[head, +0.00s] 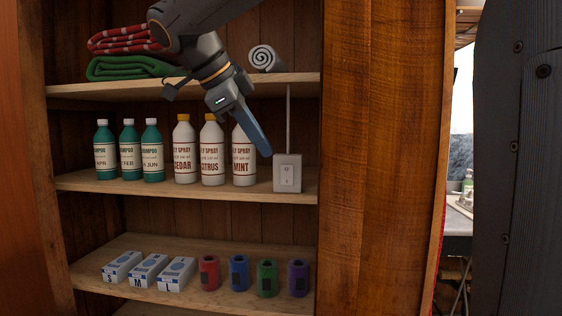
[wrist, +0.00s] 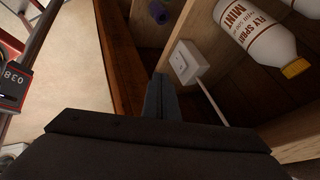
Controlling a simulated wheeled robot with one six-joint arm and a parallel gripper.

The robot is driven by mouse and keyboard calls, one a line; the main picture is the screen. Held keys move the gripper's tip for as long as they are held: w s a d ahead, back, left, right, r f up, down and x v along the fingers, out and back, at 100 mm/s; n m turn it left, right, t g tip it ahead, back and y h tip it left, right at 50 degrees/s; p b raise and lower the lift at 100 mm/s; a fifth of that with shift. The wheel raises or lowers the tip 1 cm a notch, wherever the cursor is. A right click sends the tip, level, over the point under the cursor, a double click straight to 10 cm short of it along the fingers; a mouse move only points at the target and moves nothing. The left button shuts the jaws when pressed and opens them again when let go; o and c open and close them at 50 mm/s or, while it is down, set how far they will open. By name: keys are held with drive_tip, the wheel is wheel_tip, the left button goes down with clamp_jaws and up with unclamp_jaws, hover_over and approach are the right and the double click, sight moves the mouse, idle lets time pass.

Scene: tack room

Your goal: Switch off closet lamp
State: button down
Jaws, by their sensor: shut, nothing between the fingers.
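A light grey switch box (head: 287,173) with a rocker switch on its front stands on the middle shelf at the right wall of the closet. A thin conduit runs up from it to the shelf above. My gripper (head: 266,152) is shut and empty, its fingertips up and to the left of the rocker in the head view. In the wrist view, the shut fingers (wrist: 159,78) point toward the switch box (wrist: 186,62), which lies just right of the tips. I cannot tell whether the fingertips touch the box. No lamp is in view.
Fly spray bottles (head: 212,150) stand close left of the switch box, the MINT one (head: 243,160) partly behind my gripper. Shampoo bottles (head: 128,150) are further left. Folded blankets (head: 130,67) lie above; boxes (head: 148,271) and coloured rolls (head: 238,272) sit below.

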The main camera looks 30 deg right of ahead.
sight(281, 162)
drive_tip(key=w+d+f+p, duration=0.1)
drive_tip(key=d, duration=0.1)
drive_tip(key=w+d+f+p, duration=0.1)
drive_tip(key=d+f, duration=0.1)
drive_tip(key=w+d+f+p, duration=0.1)
drive_tip(key=d+f, duration=0.1)
drive_tip(key=shift+w+d+f+p, duration=0.1)
drive_tip(key=shift+w+f+p, duration=0.1)
drive_tip(key=shift+w+p, duration=0.15)
drive_tip(key=shift+w+d, duration=0.35)
drive_tip(key=shift+w, duration=0.15)
